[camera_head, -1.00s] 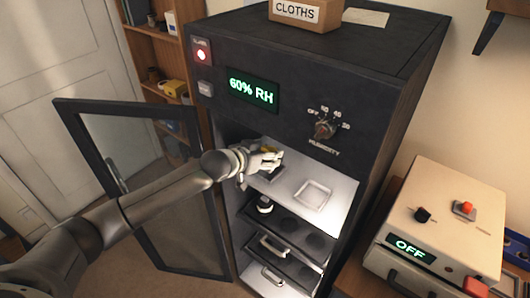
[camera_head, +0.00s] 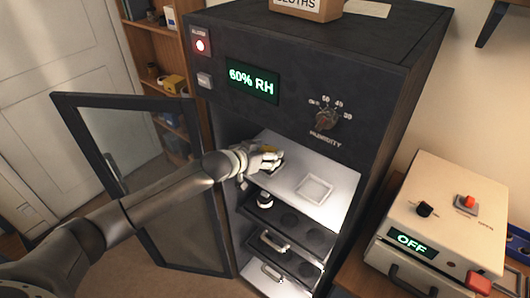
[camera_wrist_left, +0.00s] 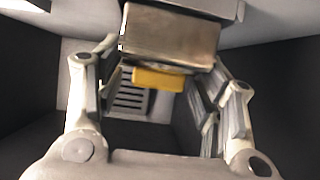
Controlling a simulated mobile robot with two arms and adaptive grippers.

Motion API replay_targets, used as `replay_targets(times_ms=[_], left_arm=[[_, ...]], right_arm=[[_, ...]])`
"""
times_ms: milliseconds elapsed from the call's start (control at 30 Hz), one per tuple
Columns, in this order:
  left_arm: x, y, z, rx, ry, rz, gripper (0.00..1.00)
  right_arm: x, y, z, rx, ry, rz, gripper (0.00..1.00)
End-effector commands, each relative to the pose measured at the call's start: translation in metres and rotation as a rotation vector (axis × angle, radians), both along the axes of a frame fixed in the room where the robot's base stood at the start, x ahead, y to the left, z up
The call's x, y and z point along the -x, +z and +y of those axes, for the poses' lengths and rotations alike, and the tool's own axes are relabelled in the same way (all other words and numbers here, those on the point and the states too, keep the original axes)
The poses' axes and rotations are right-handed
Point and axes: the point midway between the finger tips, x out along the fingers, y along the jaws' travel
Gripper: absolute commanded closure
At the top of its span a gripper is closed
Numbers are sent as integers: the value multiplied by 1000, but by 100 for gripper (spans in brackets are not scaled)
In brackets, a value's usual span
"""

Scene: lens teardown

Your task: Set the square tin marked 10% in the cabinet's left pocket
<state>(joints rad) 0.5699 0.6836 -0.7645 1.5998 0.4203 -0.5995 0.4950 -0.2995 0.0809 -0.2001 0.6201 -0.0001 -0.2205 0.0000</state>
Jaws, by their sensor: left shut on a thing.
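My left gripper (camera_head: 270,160) is inside the open cabinet (camera_head: 300,60), above the left part of the white top shelf (camera_head: 335,197). It is shut on a small tin with a yellow part (camera_head: 268,149), mostly hidden by the fingers in the head view. In the left wrist view a boxy metallic tin (camera_wrist_left: 168,38) with a yellow part (camera_wrist_left: 158,78) sits between the fingers. I cannot read a 10% mark on it. The shelf's right square pocket (camera_head: 315,187) is empty. The left pocket is hidden or nearly hidden by my gripper. My right gripper is not in view.
The glass cabinet door (camera_head: 150,180) stands open at the left. Dark drawers below the shelf have handles, and a small round item (camera_head: 264,199) sits on the upper one. A beige box reading OFF (camera_head: 445,215) stands at the right. The cabinet display (camera_head: 252,82) reads 60% RH.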

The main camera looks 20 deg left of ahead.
Motion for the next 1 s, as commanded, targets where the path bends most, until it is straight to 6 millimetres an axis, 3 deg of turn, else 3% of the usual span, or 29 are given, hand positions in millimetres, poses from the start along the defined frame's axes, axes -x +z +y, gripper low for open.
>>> replay_targets(times_ms=[433,467,600,633,1000], left_arm=[[0,-12,0,1,0,-1,70],[0,-10,0,1,0,-2,34],[0,-10,0,0,0,-1,16],[0,-10,0,0,0,-1,13],[1,-11,1,0,0,1,13]], right_arm=[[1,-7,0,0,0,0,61],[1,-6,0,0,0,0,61],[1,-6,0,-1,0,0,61],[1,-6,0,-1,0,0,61],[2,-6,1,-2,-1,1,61]])
